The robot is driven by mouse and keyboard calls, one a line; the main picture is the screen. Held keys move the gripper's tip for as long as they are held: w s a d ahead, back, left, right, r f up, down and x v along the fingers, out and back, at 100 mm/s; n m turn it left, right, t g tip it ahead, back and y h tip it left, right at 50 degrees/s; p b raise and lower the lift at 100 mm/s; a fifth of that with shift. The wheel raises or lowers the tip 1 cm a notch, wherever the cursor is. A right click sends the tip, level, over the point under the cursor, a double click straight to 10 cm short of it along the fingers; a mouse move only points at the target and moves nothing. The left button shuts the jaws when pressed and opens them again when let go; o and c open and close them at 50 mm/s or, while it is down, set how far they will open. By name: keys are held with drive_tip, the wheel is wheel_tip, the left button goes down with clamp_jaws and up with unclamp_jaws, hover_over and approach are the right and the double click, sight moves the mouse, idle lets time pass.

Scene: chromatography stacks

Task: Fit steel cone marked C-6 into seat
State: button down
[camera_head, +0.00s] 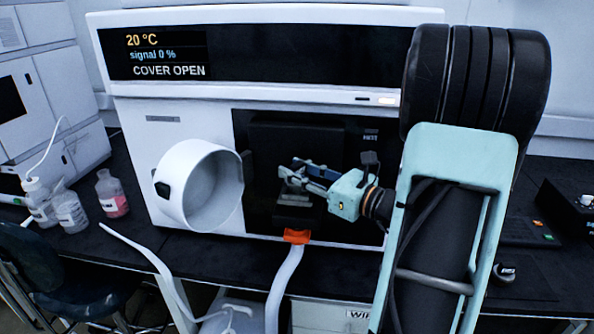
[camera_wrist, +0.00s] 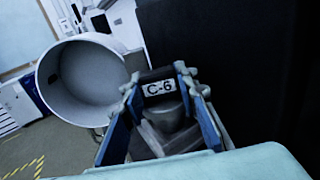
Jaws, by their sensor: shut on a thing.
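My gripper (camera_head: 297,174) reaches from the right into the dark bay of the white instrument. In the wrist view, its two blue-sided fingers (camera_wrist: 157,86) are shut on the steel cone marked C-6 (camera_wrist: 168,118), with the black-on-white label facing the camera. The cone's grey body shows below the label, over a grey metal block (camera_wrist: 150,142). I cannot tell whether the cone touches it. In the head view the fingers largely hide the cone. The seat cannot be made out clearly in either view. A dark block (camera_head: 290,135) stands behind the fingers.
A round white cover (camera_head: 183,187) stands swung open left of the bay; it also shows in the wrist view (camera_wrist: 60,85). The display (camera_head: 160,55) reads 20 °C, signal 0 %, COVER OPEN. An orange fitting (camera_head: 297,236) sits below the bay. Bottles (camera_head: 111,195) stand at left.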

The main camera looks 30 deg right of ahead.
drive_tip(key=shift+f, duration=0.3)
drive_tip(key=c, duration=1.4)
unclamp_jaws()
drive_tip(key=shift+c, duration=0.2)
drive_tip(key=v, duration=1.2)
